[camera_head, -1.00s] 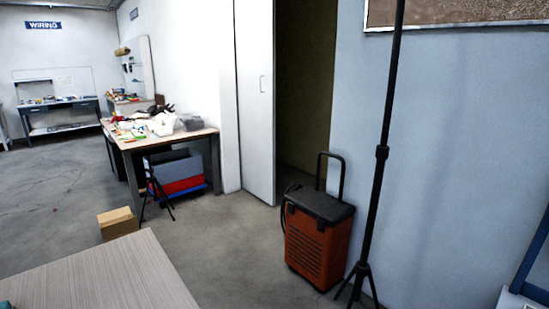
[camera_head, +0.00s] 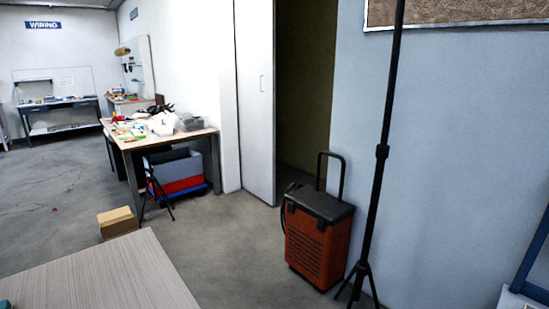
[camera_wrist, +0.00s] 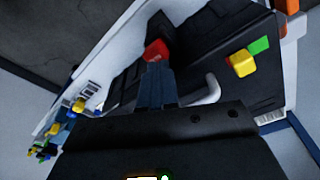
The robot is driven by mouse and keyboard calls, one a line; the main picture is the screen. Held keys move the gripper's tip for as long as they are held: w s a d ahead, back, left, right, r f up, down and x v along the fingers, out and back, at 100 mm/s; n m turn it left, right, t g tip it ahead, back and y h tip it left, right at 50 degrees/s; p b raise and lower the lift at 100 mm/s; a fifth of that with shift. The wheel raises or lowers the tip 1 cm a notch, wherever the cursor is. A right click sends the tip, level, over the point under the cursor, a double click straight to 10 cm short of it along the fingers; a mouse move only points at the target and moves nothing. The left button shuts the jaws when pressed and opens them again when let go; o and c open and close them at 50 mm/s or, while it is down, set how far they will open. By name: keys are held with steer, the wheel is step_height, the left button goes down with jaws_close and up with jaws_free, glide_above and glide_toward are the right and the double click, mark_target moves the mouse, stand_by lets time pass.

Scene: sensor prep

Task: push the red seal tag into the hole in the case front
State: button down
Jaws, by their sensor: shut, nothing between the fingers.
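In the wrist view, the red seal tag (camera_wrist: 155,50) shows just beyond my fingertips, against a dark front. My gripper (camera_wrist: 156,72) is shut and empty, with its fingers pointing at the tag. The fingertips look to be touching the tag or very near it; the gap cannot be judged. The dark case front (camera_wrist: 205,60) lies tilted in the picture, inside a white frame. The hole is not visible, and how deep the tag sits cannot be told. The head view shows neither my gripper nor the tag.
In the wrist view, a yellow piece (camera_wrist: 242,63) and a green patch (camera_wrist: 259,45) sit right of the tag, with a pale curved handle (camera_wrist: 210,91) nearer. In the head view, an orange wheeled case (camera_head: 318,240) stands beside a black stand (camera_head: 381,152); a wooden tabletop (camera_head: 100,275) is lower left.

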steer(key=shift+f+b, duration=0.4)
steer(key=shift+f, duration=0.45)
stand_by(0.8)
step_height(320, 180, up, 5)
steer(key=p, duration=0.5)
steer(key=shift+r, duration=1.05)
